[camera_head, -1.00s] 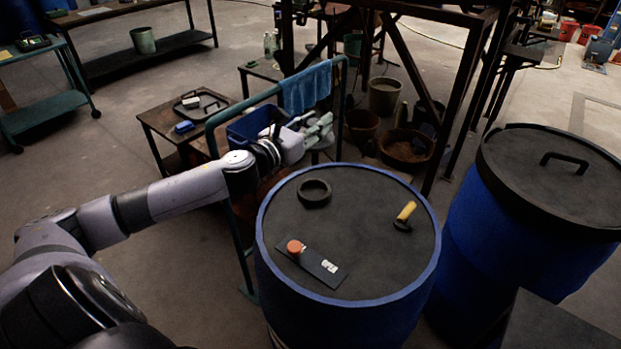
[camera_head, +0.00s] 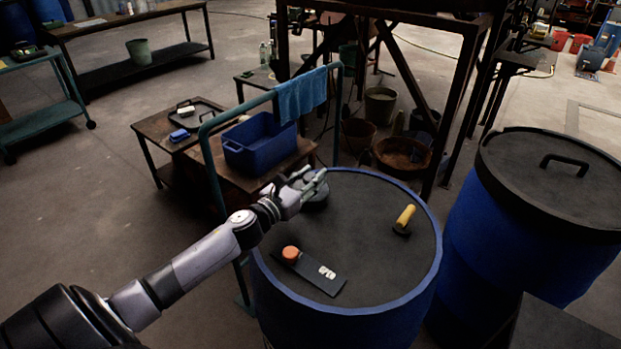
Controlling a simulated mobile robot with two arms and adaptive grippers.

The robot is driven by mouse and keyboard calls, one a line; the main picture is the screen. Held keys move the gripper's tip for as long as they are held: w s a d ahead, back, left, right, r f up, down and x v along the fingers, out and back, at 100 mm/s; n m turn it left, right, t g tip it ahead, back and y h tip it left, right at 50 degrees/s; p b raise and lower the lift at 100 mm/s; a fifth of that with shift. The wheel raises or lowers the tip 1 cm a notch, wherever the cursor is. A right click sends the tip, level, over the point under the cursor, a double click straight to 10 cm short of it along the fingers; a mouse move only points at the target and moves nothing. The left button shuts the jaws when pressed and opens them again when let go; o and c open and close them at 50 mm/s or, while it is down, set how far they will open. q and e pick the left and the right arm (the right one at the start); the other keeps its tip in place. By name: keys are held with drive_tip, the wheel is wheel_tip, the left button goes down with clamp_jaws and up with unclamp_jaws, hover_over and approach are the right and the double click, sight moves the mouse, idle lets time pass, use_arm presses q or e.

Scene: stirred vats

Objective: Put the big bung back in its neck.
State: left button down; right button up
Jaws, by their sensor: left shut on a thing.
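The blue vat (camera_head: 340,322) has a dark top (camera_head: 362,235) with a blue rim. My left gripper (camera_head: 312,184) is shut on the big bung (camera_head: 316,192), a dark thing largely hidden by the fingers. It is at the raised dark neck near the far left part of the top, and covers most of that neck. I cannot tell whether the bung sits in the neck or is just above it. My right gripper is not in view.
A green rail with a blue towel (camera_head: 302,93) and a blue crate (camera_head: 259,158) stand behind. A second lidded vat (camera_head: 500,240) is at right.

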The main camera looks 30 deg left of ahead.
use_arm(q)
drive_tip(key=shift+f+b, duration=0.45)
drive_tip(key=c, duration=1.2)
unclamp_jaws()
drive_tip(key=shift+r, duration=0.15)
drive_tip(key=shift+r+p, duration=0.3)
drive_tip(key=shift+p, duration=0.1)
drive_tip(key=shift+s, duration=0.2)
drive_tip(key=s, duration=0.4)
drive_tip(key=s+b, duration=0.1)
drive_tip(key=s, duration=0.2)
drive_tip(key=s+a, duration=0.1)
drive_tip(key=s, duration=0.3)
drive_tip(key=shift+s+r, duration=0.1)
drive_tip(key=shift+s, duration=0.2)
